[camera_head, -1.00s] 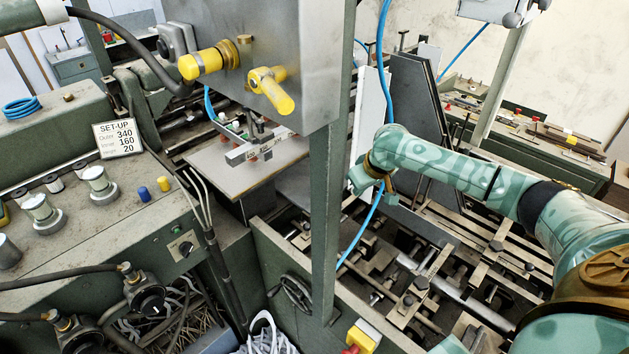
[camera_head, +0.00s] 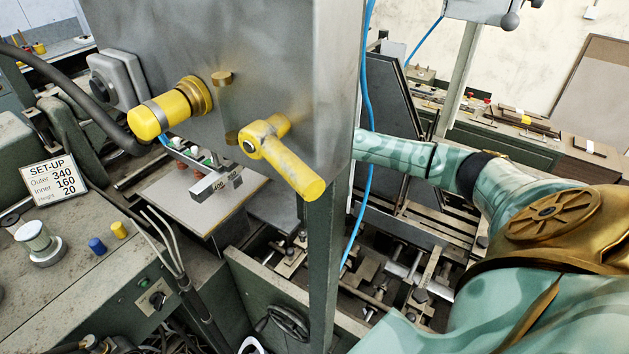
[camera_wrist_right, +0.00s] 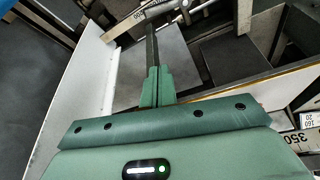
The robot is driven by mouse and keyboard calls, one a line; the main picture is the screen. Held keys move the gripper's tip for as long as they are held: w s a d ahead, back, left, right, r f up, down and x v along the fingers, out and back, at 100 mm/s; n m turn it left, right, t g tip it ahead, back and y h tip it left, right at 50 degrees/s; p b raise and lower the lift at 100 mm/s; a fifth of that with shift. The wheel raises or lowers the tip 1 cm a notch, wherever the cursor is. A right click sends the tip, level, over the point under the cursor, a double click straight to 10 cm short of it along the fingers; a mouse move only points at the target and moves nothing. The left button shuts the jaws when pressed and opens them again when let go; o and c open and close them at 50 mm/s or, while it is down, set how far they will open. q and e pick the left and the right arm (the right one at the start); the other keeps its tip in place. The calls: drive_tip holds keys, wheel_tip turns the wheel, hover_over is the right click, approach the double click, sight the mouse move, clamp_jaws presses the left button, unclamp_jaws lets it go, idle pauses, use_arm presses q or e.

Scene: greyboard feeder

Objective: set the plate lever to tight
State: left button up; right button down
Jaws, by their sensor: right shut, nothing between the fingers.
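A yellow lever (camera_head: 285,160) is mounted on the side of the grey metal box (camera_head: 270,70) in the head view. Its handle slants down to the right. I cannot tell from any marking whether this is the plate lever or how it is set. My right arm reaches in from the right and passes behind the box and post, so its gripper is hidden there. My left gripper is in neither view.
A yellow cylindrical knob (camera_head: 165,112) sticks out of the box left of the lever. A green post (camera_head: 322,265) stands below the box, with a blue hose (camera_head: 368,150) beside it. A set-up card (camera_head: 52,182) stands on the left console.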

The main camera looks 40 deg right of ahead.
drive_tip(key=f, duration=0.9)
drive_tip(key=shift+w+f, duration=0.35)
drive_tip(key=shift+s+f, duration=0.15)
drive_tip(key=shift+s, duration=0.4)
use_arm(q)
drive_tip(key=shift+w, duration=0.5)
use_arm(e)
drive_tip(key=shift+w, duration=0.15)
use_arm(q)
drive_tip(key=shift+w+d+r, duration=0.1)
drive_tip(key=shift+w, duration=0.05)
use_arm(e)
drive_tip(key=shift+a, duration=0.1)
